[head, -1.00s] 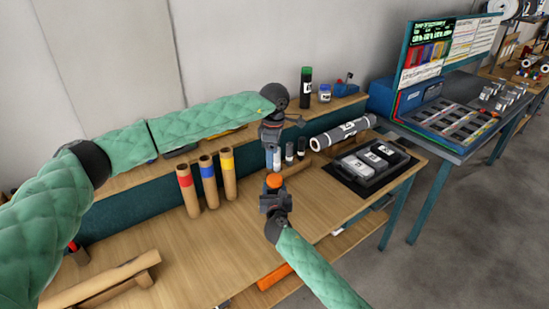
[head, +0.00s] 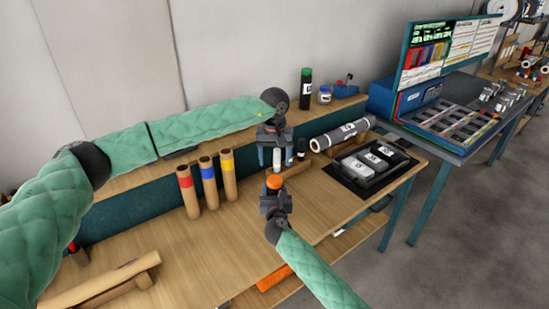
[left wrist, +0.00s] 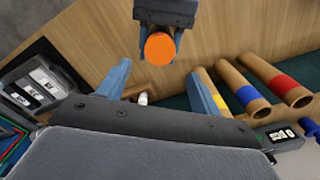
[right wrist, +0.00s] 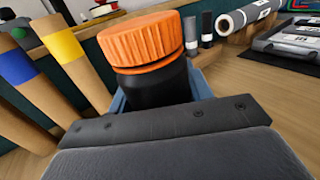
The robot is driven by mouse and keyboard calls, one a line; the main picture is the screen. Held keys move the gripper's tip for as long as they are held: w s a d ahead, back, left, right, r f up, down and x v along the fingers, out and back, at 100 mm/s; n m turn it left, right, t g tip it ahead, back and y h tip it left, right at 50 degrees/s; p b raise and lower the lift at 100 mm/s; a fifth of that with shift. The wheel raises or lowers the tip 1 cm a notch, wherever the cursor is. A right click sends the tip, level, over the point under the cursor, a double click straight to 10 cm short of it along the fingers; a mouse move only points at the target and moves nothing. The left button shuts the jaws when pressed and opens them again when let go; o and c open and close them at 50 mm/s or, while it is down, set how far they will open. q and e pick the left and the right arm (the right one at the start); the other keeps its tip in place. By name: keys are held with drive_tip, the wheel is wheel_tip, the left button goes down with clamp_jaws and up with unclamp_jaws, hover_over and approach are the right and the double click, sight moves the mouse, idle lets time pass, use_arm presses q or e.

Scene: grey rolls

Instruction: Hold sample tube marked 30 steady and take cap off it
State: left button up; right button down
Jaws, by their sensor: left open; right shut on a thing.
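My right gripper (head: 275,192) is shut on a black sample tube (right wrist: 158,88) with a ribbed orange cap (right wrist: 140,40). The tube stands upright and the cap sits on its top. The cap also shows in the head view (head: 274,182) and, from above, in the left wrist view (left wrist: 160,48). No number shows on the tube's visible side. My left gripper (head: 276,160) points down, open and empty, just above and behind the cap in the head view. In the left wrist view, the cap lies ahead of the spread fingers (left wrist: 160,85), apart from them.
Cardboard tubes with red, blue and yellow bands (head: 207,185) stand left of the grippers. Small tubes (right wrist: 206,30) stand behind the cap. The bench's front middle is clear.

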sight(275, 179)
use_arm(q)
drive_tip(key=shift+m, duration=0.7)
drive_tip(key=shift+f, duration=0.15)
drive_tip(key=shift+f, duration=3.85)
